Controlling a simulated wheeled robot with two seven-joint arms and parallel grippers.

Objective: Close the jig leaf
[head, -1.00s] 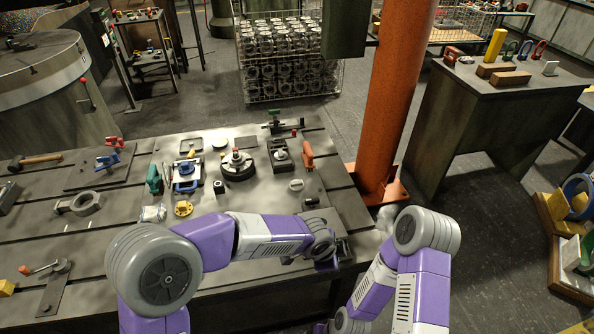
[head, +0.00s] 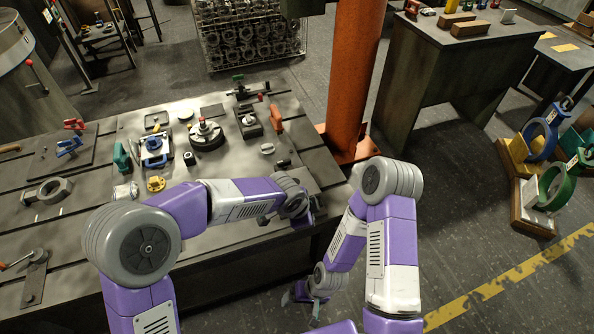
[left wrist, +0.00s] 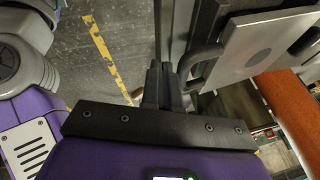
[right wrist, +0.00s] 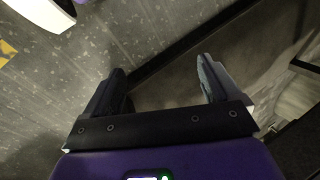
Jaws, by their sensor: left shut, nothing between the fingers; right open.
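In the left wrist view a flat light-grey plate (left wrist: 262,45) with a round darker spot stands tilted at the upper right, beside a bent metal handle (left wrist: 198,62); it looks like the jig leaf. My left gripper (left wrist: 163,72) is shut and empty, its fingertips close to the handle; I cannot tell whether they touch. In the head view my left gripper (head: 303,212) is over the table's front right corner, and my own arm hides most of the jig there. My right gripper (right wrist: 160,80) is open and empty; in the head view it hangs low in front of the table (head: 305,294).
The slotted steel table (head: 95,235) holds a blue clamp fixture (head: 153,146), a black round fixture (head: 207,136) and several small parts. An orange post (head: 355,80) stands just behind the right corner. A second bench (head: 455,45) is further right. Floor at right front is open.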

